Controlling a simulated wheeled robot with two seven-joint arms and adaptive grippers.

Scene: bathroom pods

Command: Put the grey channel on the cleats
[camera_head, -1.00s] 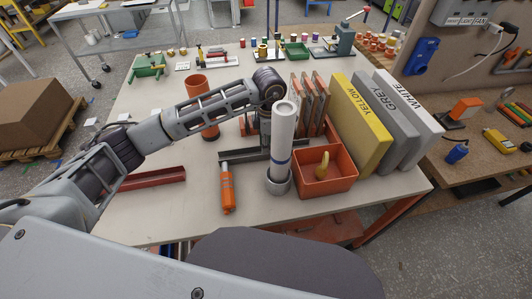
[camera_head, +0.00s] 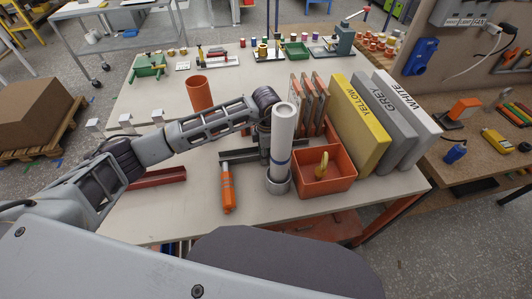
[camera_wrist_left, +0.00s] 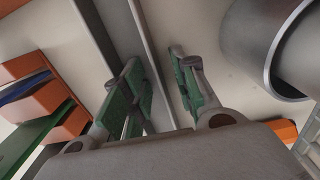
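The grey channel (camera_head: 236,156) lies on the table, partly hidden behind an upright white roll (camera_head: 283,135). In the left wrist view the channel (camera_wrist_left: 152,45) runs lengthwise between the fingers. My left gripper (camera_head: 264,152) points down over the channel, mostly hidden by the roll in the head view. In the left wrist view its green-padded fingers (camera_wrist_left: 160,85) are apart, and I see no clear grip on the channel. Small white blocks, probably the cleats (camera_head: 126,119), stand in a row at the table's left, behind my left arm. My right gripper is out of view.
An orange bin (camera_head: 335,177) with a yellow item and large yellow, grey and white binders (camera_head: 362,122) stand to the right. A red channel (camera_head: 158,178) lies left; an orange cylinder (camera_head: 200,94) stands behind my arm.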

